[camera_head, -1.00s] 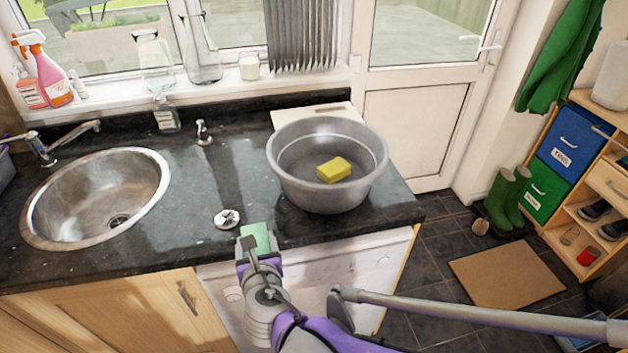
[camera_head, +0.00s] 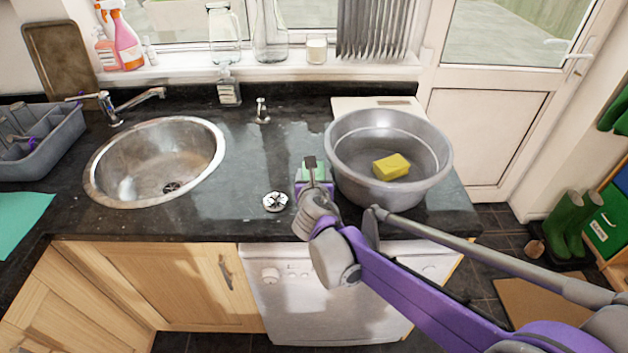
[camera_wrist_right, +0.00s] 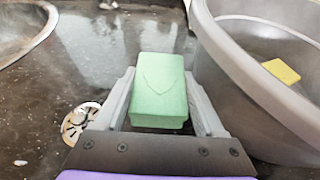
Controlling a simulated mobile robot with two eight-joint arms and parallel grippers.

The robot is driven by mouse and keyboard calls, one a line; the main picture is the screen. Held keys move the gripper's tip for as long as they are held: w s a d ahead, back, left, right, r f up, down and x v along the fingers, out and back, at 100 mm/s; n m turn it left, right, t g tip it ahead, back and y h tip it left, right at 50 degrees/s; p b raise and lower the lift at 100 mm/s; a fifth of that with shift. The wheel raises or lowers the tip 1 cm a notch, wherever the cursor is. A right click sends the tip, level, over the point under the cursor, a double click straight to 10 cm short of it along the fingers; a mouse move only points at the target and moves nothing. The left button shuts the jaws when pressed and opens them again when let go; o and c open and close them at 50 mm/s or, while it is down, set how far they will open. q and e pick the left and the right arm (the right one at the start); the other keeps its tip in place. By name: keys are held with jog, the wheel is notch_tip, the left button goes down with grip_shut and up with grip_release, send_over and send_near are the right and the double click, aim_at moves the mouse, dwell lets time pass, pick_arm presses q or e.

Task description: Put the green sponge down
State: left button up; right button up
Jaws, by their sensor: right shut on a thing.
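The green sponge (camera_wrist_right: 160,88) sits between the two fingers of my right gripper (camera_wrist_right: 162,100), which is shut on it. In the head view the green sponge (camera_head: 314,172) shows in part at the tip of my right gripper (camera_head: 313,170), over the dark counter just left of the grey basin. From the wrist view I cannot tell if the sponge touches the counter. My left gripper is not in view.
The grey basin (camera_head: 345,185) stands close on the right, with a yellow sponge (camera_head: 391,167) in it. A round metal drain strainer (camera_head: 276,202) lies just left of the gripper. The steel sink (camera_head: 110,165) is further left. Bare counter (camera_head: 250,150) lies between sink and basin.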

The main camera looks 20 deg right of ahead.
jog(key=shift+w+d, duration=0.25)
jog(key=shift+w, duration=0.5)
jog(key=shift+f, duration=1.75)
jog(key=shift+f+b, duration=0.2)
jog(key=shift+b, duration=0.15)
jog(key=o, duration=1.4)
jog(key=shift+o, duration=0.2)
